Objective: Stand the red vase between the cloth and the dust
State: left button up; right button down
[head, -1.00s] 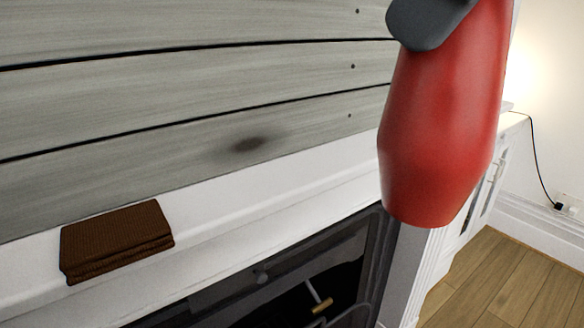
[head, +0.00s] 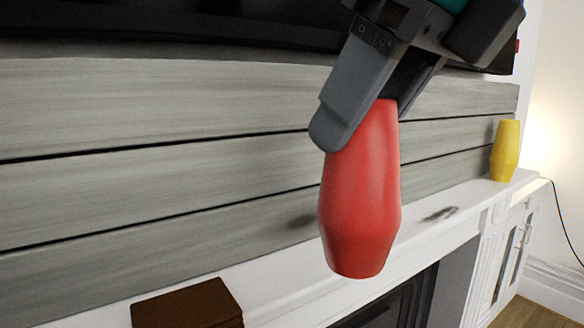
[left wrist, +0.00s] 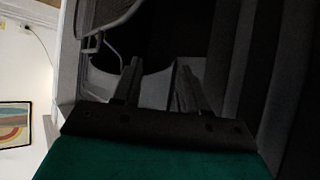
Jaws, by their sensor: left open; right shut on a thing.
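The red vase (head: 360,205) hangs upright, slightly tilted, in my right gripper (head: 365,112). That gripper is shut on the vase's upper part; the far finger is partly hidden. The vase's base appears above the white mantel shelf, in front of the grey plank wall. The folded brown cloth (head: 190,304) lies on the shelf at lower left, cut by the frame's bottom edge. The dust (head: 440,214) is a dark smudge on the shelf, right of the vase. My left gripper (left wrist: 157,66) shows in the left wrist view, open and with nothing visible between its fingers.
The white mantel shelf (head: 285,283) is bare between the cloth and the dust. A yellow vase (head: 505,151) stands near its right end. A dark screen (head: 180,35) hangs above the planks. The dark fireplace opening (head: 395,305) lies below the shelf.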

jog(key=w+a+p, duration=0.2)
jog(key=w+a, duration=0.4)
jog(key=w, duration=0.2)
notch_tip(320, 180, down, 7)
jog(key=b, duration=0.1)
jog(key=shift+w+a, duration=0.15)
jog(key=shift+w, duration=0.2)
jog(key=shift+c, duration=2.2)
grip_release()
jog(key=shift+f, duration=0.15)
pick_arm(q)
jog(key=shift+s+a, duration=0.35)
jog(key=shift+r, duration=0.1)
jog(key=shift+s+a+y+p, duration=0.1)
jog(key=shift+a+y+p, duration=0.2)
jog(key=shift+p, duration=0.1)
pick_arm(e)
jog(key=v, duration=1.2)
jog(key=shift+r, duration=0.25)
